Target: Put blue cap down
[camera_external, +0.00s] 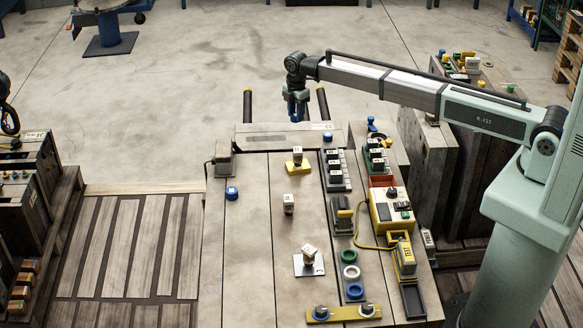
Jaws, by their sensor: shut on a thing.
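My gripper (295,113) hangs fingers-down from the arm near the far edge of the workbench (255,240). It is shut on a small blue cap (294,119), which is hard to make out between the fingertips at this size. The gripper is above the pale strip at the far end of the bench and looks clear of it. Another blue cap (232,193) rests on the left part of the bench top. A further blue cap (328,137) is at the far end, right of my gripper.
The left bench top is mostly clear.

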